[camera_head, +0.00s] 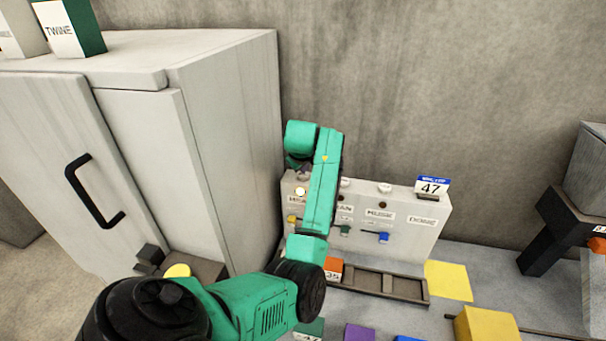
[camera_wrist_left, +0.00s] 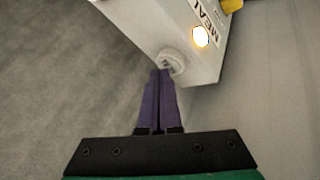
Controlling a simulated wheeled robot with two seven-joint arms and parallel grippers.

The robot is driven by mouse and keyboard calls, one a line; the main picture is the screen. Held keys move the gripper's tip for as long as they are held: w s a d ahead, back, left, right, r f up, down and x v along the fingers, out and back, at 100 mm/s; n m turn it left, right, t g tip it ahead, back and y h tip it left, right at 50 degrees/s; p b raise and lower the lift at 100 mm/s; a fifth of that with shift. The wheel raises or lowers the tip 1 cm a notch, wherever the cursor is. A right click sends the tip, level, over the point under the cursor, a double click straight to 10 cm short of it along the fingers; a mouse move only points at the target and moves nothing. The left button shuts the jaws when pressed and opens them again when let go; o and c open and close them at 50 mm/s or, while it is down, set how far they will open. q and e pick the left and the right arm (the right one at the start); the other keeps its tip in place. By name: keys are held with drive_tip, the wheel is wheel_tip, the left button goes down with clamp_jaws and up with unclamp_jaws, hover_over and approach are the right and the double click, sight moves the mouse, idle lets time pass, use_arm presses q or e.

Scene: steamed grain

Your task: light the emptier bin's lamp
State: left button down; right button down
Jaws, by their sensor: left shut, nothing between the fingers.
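A pale panel box (camera_head: 420,240) stands against the wall, with labels reading MEAL, HUSK and DONE; another is partly covered by my arm. A round lamp (camera_head: 300,191) above the MEAL label glows; it also glows in the left wrist view (camera_wrist_left: 201,37). White knobs (camera_head: 384,188) sit along the box's top. My left gripper (camera_wrist_left: 159,72) is shut and empty, its purple fingertips at the white knob (camera_wrist_left: 172,62) near the MEAL lamp; touching or just short, I cannot tell. In the head view my arm mostly hides it. My right gripper is out of view.
A tall white cabinet (camera_head: 225,150) stands close at left. A grey hopper-like thing (camera_head: 585,170) is at right.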

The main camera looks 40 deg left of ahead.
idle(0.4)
use_arm(q)
drive_tip(key=shift+f, duration=0.15)
drive_tip(key=shift+f, duration=0.3)
drive_tip(key=shift+r+p, duration=0.45)
drive_tip(key=shift+p, duration=0.3)
drive_tip(key=shift+f, duration=0.1)
drive_tip(key=shift+r, duration=3.05)
